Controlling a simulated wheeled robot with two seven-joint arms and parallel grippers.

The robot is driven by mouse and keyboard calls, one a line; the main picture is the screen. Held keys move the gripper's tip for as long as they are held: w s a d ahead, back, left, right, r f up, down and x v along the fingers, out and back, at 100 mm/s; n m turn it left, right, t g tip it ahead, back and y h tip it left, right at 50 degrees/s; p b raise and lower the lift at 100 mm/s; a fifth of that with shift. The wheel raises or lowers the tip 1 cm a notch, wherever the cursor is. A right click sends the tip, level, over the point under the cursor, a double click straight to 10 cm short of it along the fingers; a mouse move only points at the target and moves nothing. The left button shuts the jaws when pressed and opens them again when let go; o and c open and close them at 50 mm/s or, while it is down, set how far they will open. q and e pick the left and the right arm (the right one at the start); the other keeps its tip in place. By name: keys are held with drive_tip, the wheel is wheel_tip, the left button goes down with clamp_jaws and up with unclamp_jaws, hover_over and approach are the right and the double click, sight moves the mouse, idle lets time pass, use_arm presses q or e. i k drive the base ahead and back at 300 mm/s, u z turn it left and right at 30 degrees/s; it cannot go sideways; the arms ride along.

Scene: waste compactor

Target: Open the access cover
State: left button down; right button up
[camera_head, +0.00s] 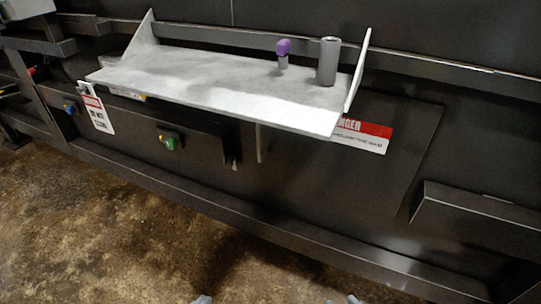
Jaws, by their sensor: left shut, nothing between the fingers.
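A large dark flat panel (400,170), which looks like the access cover, sits in the machine's front wall right of centre, with a slanted right edge. A red and white danger label (362,134) is on it, partly hidden by the shelf. Whether the panel is shut flush is hard to tell. My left gripper (202,299) shows only as a small grey tip at the bottom edge; it is shut, empty and well away from the panel. Another grey tip, seemingly my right gripper (352,299), is at the bottom edge; its jaws are cut off.
A grey shelf (210,80) juts out above, bearing a purple-topped item (283,50) and a grey cylinder (328,62). A green button box (170,141), a blue knob (70,107) and a hanging tag (96,110) are left. A dark ledge (480,215) juts out right. The brown floor is clear.

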sight(374, 152)
drive_tip(key=z, duration=0.95)
drive_tip(key=k, duration=0.15)
drive_tip(key=u, duration=1.85)
drive_tip(key=i, duration=0.65)
drive_tip(key=z, duration=0.05)
